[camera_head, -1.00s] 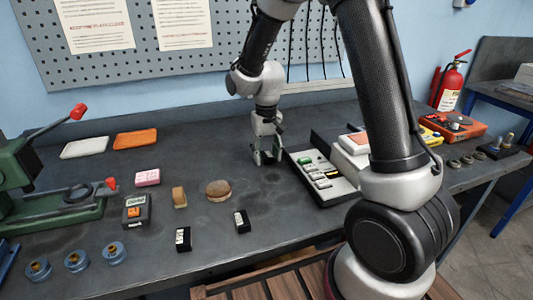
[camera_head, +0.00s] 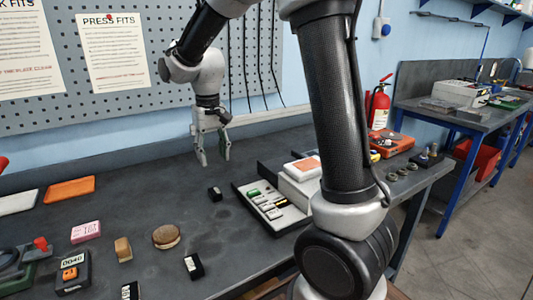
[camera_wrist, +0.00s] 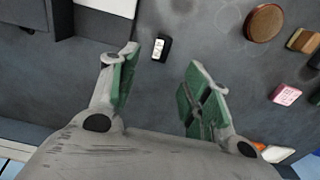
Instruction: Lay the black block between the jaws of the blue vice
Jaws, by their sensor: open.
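A small black block (camera_head: 215,194) with a white label lies on the dark bench, left of the grey tray. It also shows in the wrist view (camera_wrist: 161,47), beyond my fingertips. Two similar black blocks with white faces stand nearer the front, one at centre (camera_head: 194,267) and one cut by the bottom edge (camera_head: 130,291). My gripper (camera_head: 212,160) is open and empty, above and behind the nearest block, apart from it. Its green-padded fingers also show wide apart in the wrist view (camera_wrist: 160,78). No blue vice can be made out in the current views.
A grey tray (camera_head: 240,200) with several small pieces and a white box (camera_head: 300,188) stand right of the block. A round brown disc (camera_head: 166,236), a tan block (camera_head: 123,249), a pink block (camera_head: 86,232) and a counter (camera_head: 72,274) stand left. Bench between is clear.

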